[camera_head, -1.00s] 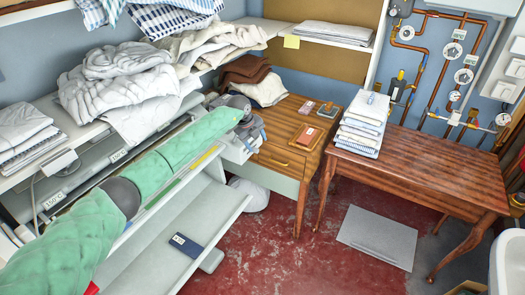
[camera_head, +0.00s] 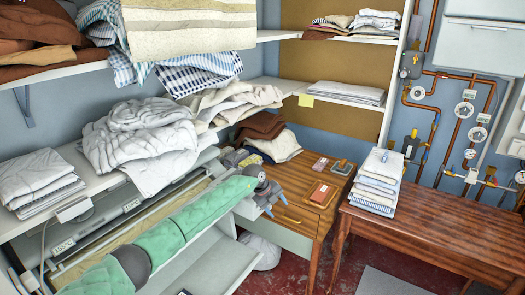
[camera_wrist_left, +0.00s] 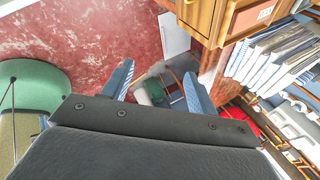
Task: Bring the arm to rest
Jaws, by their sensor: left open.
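My left arm, in a green padded sleeve, comes in from the lower left in the head view and lies across the front of the ironer (camera_head: 95,228). My left gripper (camera_head: 270,197) is at its end, beside the small wooden cabinet (camera_head: 303,222). In the left wrist view the two blue fingers of the left gripper (camera_wrist_left: 158,88) stand apart with nothing between them. The red floor (camera_wrist_left: 80,30) shows beyond them. My right gripper is in neither view.
A wooden table (camera_head: 440,233) with a stack of folded cloths (camera_head: 376,183) stands right of the cabinet. Crumpled white linen (camera_head: 140,140) lies on the shelf above the ironer. Pipes and gauges (camera_head: 468,110) line the back wall. Red floor (camera_head: 285,262) shows between cabinet and table.

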